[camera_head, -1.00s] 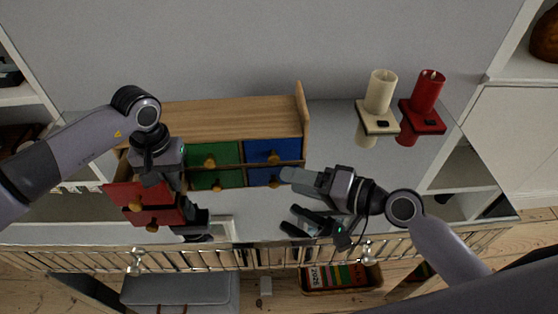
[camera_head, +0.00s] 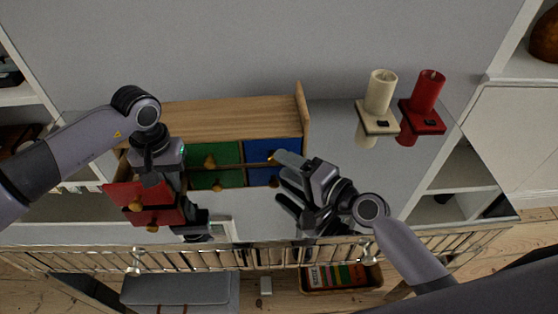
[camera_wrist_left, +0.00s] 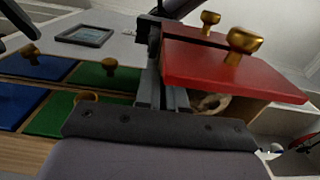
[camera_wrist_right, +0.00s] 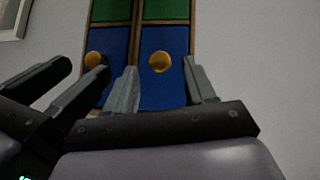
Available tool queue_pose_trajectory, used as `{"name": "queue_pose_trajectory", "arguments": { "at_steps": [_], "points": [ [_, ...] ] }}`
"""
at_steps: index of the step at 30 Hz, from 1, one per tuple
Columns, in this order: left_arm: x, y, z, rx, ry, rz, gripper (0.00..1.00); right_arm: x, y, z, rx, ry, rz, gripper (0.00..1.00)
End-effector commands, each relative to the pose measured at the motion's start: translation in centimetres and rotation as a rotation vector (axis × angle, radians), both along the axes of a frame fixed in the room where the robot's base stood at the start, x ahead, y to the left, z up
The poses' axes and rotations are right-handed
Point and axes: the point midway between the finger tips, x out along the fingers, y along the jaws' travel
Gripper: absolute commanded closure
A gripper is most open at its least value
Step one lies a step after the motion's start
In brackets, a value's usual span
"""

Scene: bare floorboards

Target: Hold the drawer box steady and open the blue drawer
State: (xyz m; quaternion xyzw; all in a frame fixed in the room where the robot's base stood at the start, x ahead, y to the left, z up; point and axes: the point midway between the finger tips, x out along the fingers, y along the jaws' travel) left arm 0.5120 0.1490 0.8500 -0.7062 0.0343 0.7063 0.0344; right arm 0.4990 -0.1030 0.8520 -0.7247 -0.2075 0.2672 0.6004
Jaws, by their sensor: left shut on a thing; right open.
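The drawer box (camera_head: 225,118) is wooden, with red drawers (camera_head: 150,196), green drawers (camera_head: 228,153) and blue drawers (camera_head: 257,149), all with gold knobs. The red fronts jut out in the left wrist view (camera_wrist_left: 230,70). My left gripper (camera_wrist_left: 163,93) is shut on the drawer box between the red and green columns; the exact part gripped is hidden. My right gripper (camera_head: 283,166) is open at the blue drawers. In the right wrist view, its fingers straddle the knob (camera_wrist_right: 160,62) of the upper blue drawer (camera_wrist_right: 163,92), with no contact visible. The lower blue drawer (camera_wrist_right: 112,52) is beside it.
A slatted rail (camera_head: 240,257) runs along the near edge.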

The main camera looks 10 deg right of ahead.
Motion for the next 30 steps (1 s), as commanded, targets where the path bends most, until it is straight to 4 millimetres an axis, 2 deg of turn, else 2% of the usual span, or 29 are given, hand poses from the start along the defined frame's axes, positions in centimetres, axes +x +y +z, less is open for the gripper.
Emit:
{"name": "queue_pose_trajectory", "arguments": {
  "at_steps": [6, 18, 20, 21, 23, 24, 30],
  "points": [
    [0.1, 0.1, 0.1, 0.000, -0.003, 0.001, 1.00, 1.8, 1.5, -0.3, 0.000, -0.001, 0.000, 0.45],
    [0.1, 0.1, 0.1, 0.000, -0.003, 0.001, 1.00, 2.3, 1.9, -0.4, -0.002, -0.001, 0.000, 0.45],
    [0.1, 0.1, 0.1, 0.000, -0.003, 0.001, 1.00, 2.3, 1.8, -0.4, -0.001, -0.001, 0.000, 0.62],
    [0.1, 0.1, 0.1, 0.000, -0.003, 0.001, 1.00, 2.3, 1.8, -0.4, -0.001, -0.001, 0.000, 0.75],
    [0.1, 0.1, 0.1, 0.000, -0.003, 0.001, 1.00, 2.3, 1.8, -0.4, -0.001, -0.001, 0.000, 0.94],
    [0.1, 0.1, 0.1, 0.000, -0.003, 0.001, 1.00, 2.3, 1.8, -0.4, -0.001, -0.001, 0.000, 1.00],
    [0.1, 0.1, 0.1, 0.001, -0.003, 0.001, 1.00, 1.8, 1.9, -0.5, -0.002, 0.001, 0.001, 1.00]
  ]
}}
